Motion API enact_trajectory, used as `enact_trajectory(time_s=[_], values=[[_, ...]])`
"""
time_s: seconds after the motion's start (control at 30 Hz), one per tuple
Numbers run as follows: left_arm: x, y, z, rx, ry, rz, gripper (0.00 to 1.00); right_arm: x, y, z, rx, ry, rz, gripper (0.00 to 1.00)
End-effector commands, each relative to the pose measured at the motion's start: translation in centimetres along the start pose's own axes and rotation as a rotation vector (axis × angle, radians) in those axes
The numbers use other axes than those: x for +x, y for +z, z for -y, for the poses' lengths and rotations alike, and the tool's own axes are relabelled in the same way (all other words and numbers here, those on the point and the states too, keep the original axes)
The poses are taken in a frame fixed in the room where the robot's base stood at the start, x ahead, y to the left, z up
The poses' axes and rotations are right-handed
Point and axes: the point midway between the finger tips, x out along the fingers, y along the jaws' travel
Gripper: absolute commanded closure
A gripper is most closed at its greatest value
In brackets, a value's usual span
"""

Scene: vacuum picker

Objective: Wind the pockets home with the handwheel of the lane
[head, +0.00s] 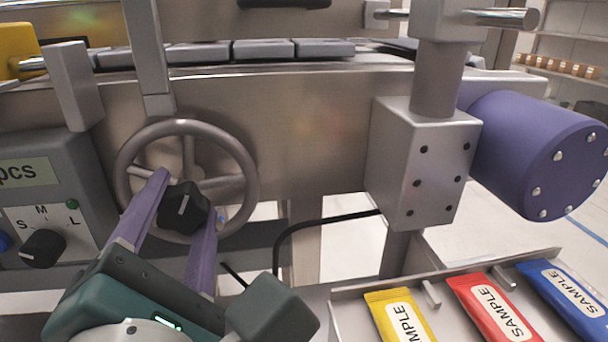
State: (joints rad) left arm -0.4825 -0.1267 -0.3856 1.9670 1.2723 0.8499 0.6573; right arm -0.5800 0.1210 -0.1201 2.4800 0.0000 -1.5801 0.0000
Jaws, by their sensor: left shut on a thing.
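The handwheel (243,155) is a grey spoked ring mounted low on the front of the metal lane (300,140). My left gripper (184,207) reaches up to it from below, its purple fingers shut on a black knob (181,210) in the lower middle part of the wheel. The fingers and knob hide part of the wheel's hub and lower spokes. Flat grey pockets (262,49) stand in a row along the top of the lane. My right gripper is not in view.
A control box (45,185) with a display and a black selector knob stands left of the wheel. A metal block with a post (420,160) and a purple cylinder (540,155) stick out at right. A tray (345,312) holds yellow, red and blue sample packs at lower right.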

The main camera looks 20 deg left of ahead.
Motion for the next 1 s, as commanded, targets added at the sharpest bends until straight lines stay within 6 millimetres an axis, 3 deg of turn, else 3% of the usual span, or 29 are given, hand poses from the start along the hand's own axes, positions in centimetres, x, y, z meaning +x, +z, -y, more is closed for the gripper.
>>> enact_trajectory(time_s=[0.5, 1.0], values=[[0.0, -0.1, 0.1, -0.398, 0.001, -0.001, 1.00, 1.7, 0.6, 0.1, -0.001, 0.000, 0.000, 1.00], [0.0, 0.0, 0.0, -0.509, 0.001, 0.000, 1.00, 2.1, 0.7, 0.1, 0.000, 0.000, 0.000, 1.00]])
